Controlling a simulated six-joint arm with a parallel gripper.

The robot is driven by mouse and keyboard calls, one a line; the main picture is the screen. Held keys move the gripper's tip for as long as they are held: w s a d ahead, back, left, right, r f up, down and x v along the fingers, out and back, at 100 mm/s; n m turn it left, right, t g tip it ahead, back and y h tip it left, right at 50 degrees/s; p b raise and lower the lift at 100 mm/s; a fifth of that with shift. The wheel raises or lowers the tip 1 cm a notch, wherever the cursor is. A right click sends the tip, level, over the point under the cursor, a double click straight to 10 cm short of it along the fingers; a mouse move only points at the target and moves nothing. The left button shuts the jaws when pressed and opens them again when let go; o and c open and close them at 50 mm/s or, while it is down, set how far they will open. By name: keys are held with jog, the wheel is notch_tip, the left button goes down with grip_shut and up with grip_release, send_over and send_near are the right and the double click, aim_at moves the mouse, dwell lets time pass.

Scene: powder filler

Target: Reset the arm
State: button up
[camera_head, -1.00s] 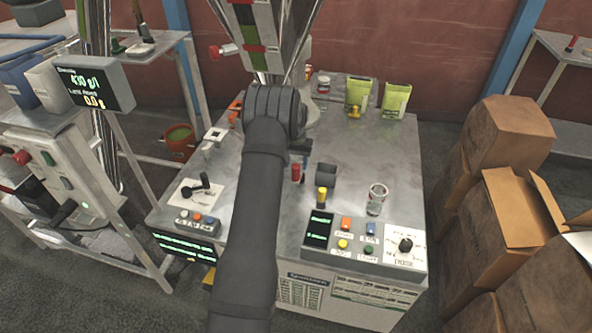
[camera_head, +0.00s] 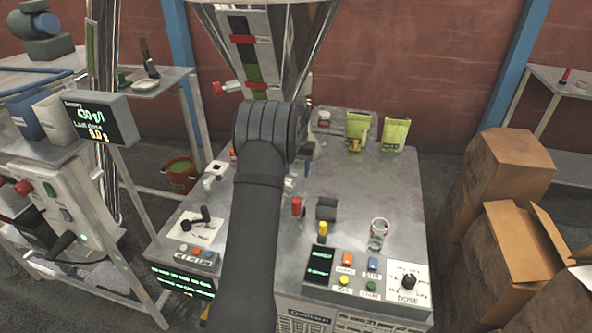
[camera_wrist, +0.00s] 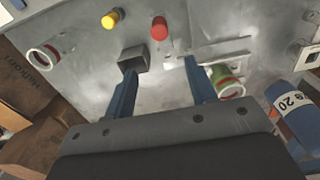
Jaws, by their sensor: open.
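My gripper (camera_wrist: 158,66) shows in the wrist view with its two blue fingers apart and nothing between them. It hangs above the steel worktop (camera_wrist: 85,65). A dark grey block (camera_wrist: 133,58) is by the left fingertip. A red knob (camera_wrist: 159,28) and a yellow knob (camera_wrist: 112,18) lie beyond the fingers. In the head view my dark arm reaches up from the bottom over the worktop (camera_head: 345,185) and hides most of the gripper. The arm's end is just below the steel hopper (camera_head: 300,50). The red knob (camera_head: 297,206) stands right of my arm.
A glass jar (camera_head: 379,235) stands behind the front control panel (camera_head: 345,284). Green pouches (camera_head: 358,126) are at the worktop's back. A lever panel (camera_head: 198,225) is left of my arm. Cardboard boxes (camera_head: 505,170) stack at right. A blue cylinder (camera_wrist: 295,110) shows in the wrist view.

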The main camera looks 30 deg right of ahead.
aim_at(297, 206)
jog(key=shift+f, duration=0.1)
notch_tip(297, 206, down, 17)
jog(key=shift+f, duration=0.2)
dwell(0.4)
jog(key=shift+r, duration=0.15)
jog(key=shift+f, duration=0.25)
jog(key=s+a, duration=1.5)
notch_tip(297, 206, up, 7)
jog(key=shift+s+a, duration=0.4)
jog(key=shift+a, duration=0.05)
dwell(1.6)
